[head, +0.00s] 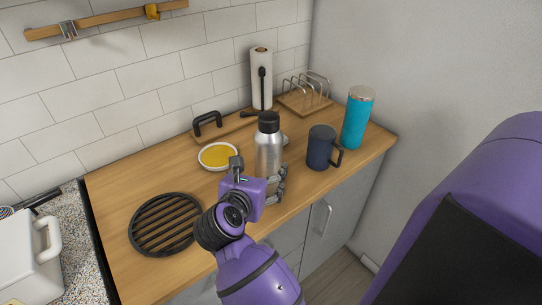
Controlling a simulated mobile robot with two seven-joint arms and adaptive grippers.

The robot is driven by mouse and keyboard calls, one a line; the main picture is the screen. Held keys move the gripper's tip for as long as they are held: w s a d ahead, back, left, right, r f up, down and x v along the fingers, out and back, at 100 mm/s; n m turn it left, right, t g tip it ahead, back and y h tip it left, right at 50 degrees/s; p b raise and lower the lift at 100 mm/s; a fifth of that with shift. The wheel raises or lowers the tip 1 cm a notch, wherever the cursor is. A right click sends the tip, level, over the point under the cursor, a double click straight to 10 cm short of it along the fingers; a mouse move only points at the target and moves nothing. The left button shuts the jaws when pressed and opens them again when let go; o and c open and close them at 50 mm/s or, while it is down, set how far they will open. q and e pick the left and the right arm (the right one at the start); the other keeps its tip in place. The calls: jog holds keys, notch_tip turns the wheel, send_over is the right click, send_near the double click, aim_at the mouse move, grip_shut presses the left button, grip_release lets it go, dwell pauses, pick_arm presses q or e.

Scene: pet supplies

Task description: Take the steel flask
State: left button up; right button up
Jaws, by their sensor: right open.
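The steel flask (269,151) stands upright on the wooden counter, with a silver body and a black cap. My right gripper (259,177) is open, on the near side of the flask at its lower part. One finger shows left of the flask and the other at its right lower edge. The gripper hides the flask's base, and I cannot tell whether the fingers touch it. My left gripper is not in view.
A dark blue mug (321,148) and a teal tumbler (357,118) stand to the right. A dish with yellow contents (218,156) and a round black trivet (165,225) are to the left. A paper roll (261,81) and toast rack (307,91) stand behind.

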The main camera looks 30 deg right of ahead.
aim_at(268, 165)
jog(key=shift+w+d, duration=0.25)
jog(key=shift+d, duration=0.15)
jog(key=p+x, duration=0.1)
jog(key=x, duration=0.3)
jog(key=shift+d, duration=0.35)
jog(key=shift+w+d+f+p, duration=0.1)
jog(key=shift+w+f+p, duration=0.05)
jog(key=shift+f+p, duration=0.15)
jog(key=shift+c, duration=0.8)
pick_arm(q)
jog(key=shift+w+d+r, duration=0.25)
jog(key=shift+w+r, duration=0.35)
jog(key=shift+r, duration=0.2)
pick_arm(e)
jog(key=c, duration=1.4)
